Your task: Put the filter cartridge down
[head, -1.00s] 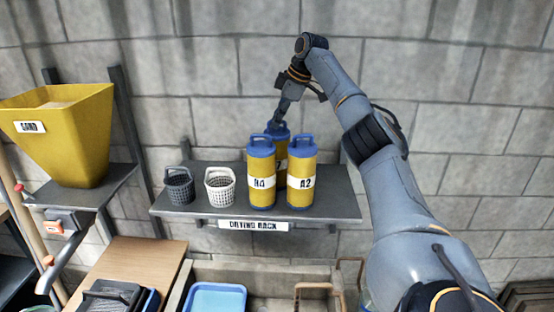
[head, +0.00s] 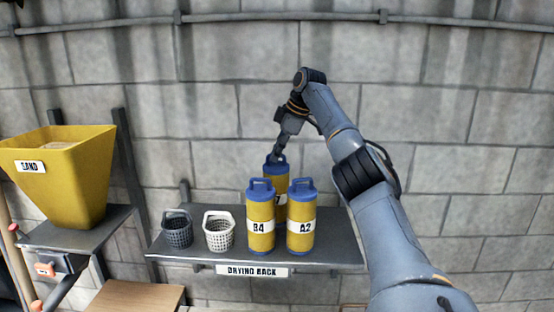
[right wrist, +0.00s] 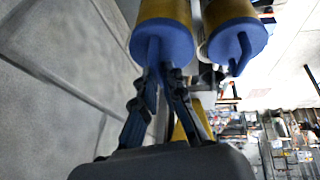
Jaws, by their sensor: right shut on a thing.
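My right gripper (head: 277,157) is shut on the handle of the rear filter cartridge (head: 277,174), a yellow cylinder with a blue top. This cartridge looks upright behind two similar ones, B4 (head: 260,212) and A2 (head: 301,215). They hide its lower part and most of its label, so I cannot tell whether its base touches the shelf. In the right wrist view the fingers (right wrist: 158,78) close on the blue handle of the held cartridge (right wrist: 163,35). Another cartridge (right wrist: 234,38) is close beside it. My left gripper is not in view.
The grey shelf (head: 338,250) carries the sign DRYING RACK (head: 252,272). A dark basket (head: 177,232) and a white basket (head: 219,232) stand on its left part. The stone wall (head: 440,140) is close behind. A yellow sand hopper (head: 62,185) stands further left.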

